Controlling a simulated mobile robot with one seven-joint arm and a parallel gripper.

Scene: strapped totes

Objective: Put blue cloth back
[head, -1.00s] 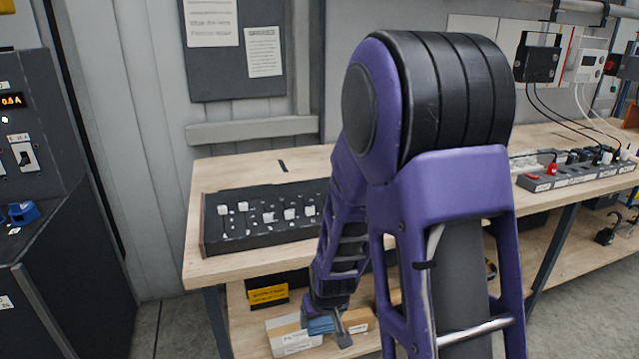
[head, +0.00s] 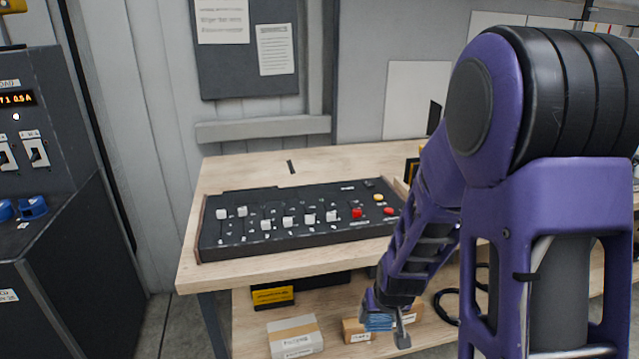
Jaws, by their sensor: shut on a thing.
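The blue cloth (head: 378,322) is a small folded light-blue piece in the head view, low and right of centre. My gripper (head: 386,325) is shut on it. The cloth hangs in front of the lower shelf, in line with a cardboard box (head: 356,331). I cannot tell whether it touches the box. My arm hides part of the bench behind it.
The wooden bench (head: 240,180) carries a black control panel (head: 290,222) with white, red and yellow knobs. A white-and-tan box (head: 294,338) and a yellow-labelled case (head: 272,297) sit on the lower shelf. A dark cabinet (head: 75,260) stands at left. Bare bench shows behind the panel.

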